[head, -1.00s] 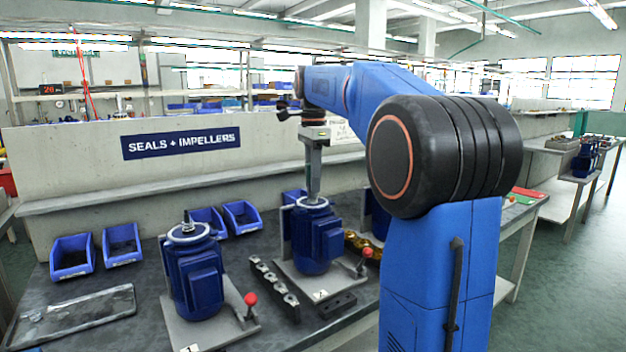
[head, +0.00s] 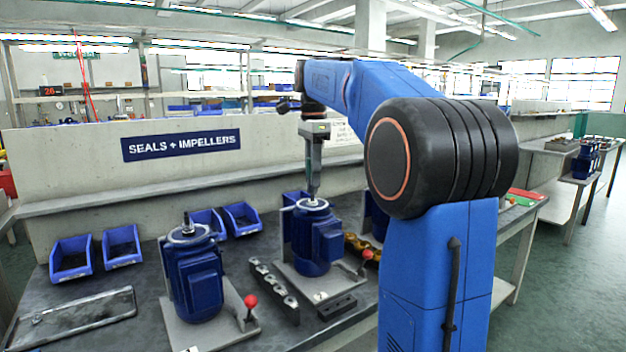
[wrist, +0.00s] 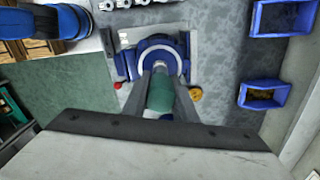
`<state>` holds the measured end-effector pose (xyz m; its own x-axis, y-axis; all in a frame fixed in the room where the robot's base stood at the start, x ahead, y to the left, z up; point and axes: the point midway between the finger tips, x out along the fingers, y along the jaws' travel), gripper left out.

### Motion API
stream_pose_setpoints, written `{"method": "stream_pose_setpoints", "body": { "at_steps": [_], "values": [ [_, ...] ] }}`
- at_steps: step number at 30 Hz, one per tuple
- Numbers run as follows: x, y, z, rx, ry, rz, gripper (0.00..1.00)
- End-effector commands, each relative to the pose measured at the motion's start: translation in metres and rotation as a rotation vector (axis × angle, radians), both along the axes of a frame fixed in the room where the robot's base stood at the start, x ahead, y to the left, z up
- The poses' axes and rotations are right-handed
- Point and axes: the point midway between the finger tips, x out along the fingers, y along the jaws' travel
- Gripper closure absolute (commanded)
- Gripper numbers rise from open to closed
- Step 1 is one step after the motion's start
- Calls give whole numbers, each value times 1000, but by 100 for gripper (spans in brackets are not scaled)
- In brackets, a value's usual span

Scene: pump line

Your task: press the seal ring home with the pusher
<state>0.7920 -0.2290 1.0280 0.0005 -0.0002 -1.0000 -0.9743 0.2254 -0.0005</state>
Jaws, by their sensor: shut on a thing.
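The middle pump (head: 317,240) is a blue motor body upright on a grey plate, with a pale round top and a short shaft. My gripper (head: 313,185) points down just above that shaft. In the wrist view its fingers (wrist: 160,92) are closed on the pusher, a green cylinder (wrist: 160,95). The pump's pale round face (wrist: 159,60) shows beyond the pusher's end. In the head view the pusher is hard to make out between the fingers. I cannot tell the seal ring apart from the pale collar on the pump top.
A second blue pump (head: 193,280) stands to the left, with a red-knobbed lever (head: 250,301). A dark rack (head: 273,288) of several metal parts lies between the pumps. Blue bins (head: 72,257) line the back. A grey tray (head: 70,318) lies at the left. Brass parts (head: 360,246) sit right of the middle pump.

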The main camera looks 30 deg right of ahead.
Motion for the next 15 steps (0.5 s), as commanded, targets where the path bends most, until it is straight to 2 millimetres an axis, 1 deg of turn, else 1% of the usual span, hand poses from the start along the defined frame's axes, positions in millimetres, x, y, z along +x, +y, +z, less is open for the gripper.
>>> {"method": "stream_pose_setpoints", "body": {
  "at_steps": [15],
  "values": [
    [0, 0, 30, 0, -1, 0, 100]
  ]
}}
